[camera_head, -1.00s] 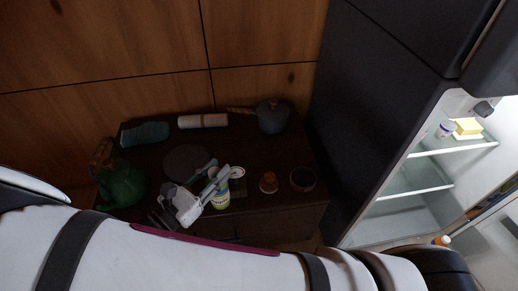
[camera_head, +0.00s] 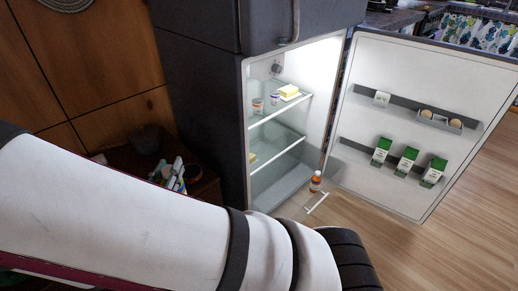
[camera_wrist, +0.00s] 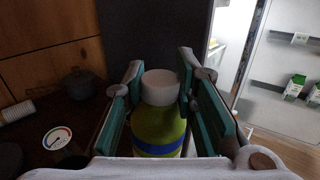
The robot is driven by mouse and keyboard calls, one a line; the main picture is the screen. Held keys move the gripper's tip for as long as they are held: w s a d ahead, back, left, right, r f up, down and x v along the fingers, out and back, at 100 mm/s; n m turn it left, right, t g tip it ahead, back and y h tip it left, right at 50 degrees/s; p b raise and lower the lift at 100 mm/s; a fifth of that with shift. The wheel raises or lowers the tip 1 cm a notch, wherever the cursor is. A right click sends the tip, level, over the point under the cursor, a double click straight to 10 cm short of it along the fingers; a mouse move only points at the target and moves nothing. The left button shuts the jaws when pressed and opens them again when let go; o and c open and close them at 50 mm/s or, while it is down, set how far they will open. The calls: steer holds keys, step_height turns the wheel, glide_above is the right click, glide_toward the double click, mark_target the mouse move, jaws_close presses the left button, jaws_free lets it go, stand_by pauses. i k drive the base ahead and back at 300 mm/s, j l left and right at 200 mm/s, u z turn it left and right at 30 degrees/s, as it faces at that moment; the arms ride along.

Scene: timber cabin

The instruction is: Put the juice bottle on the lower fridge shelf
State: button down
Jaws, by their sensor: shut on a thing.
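The juice bottle (camera_wrist: 160,122) is yellow-green with a white cap and a blue band. It stands upright between the teal pads of my gripper (camera_wrist: 160,100) in the wrist view, and the gripper is shut on it. In the head view my gripper (camera_head: 176,174) shows small beside the dark cabinet, left of the fridge, with the bottle mostly hidden by my arm. The fridge is open and lit. Its lower shelf (camera_head: 278,155) is glass, with a small yellow item (camera_head: 252,158) at its left; the shelf lies right of my gripper.
The upper shelf (camera_head: 270,117) holds small jars and a yellow block (camera_head: 289,91). The open fridge door (camera_head: 400,110) carries green cartons. An orange bottle (camera_head: 315,183) stands low by the fridge opening, near a white bar (camera_head: 317,204). A grey pot (camera_wrist: 80,84) sits on the cabinet.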

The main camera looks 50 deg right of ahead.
mark_target(281, 142)
steer(key=k+z, duration=0.15)
steer(key=z, duration=0.3)
steer(key=k+l+z, duration=0.1)
steer(key=z, duration=0.4)
steer(key=i+l+z, duration=0.15)
steer(key=i+l, duration=0.25)
steer(key=l, duration=0.15)
steer(key=i+l+z, duration=0.1)
steer(key=i+l, duration=0.55)
steer(key=i, duration=0.15)
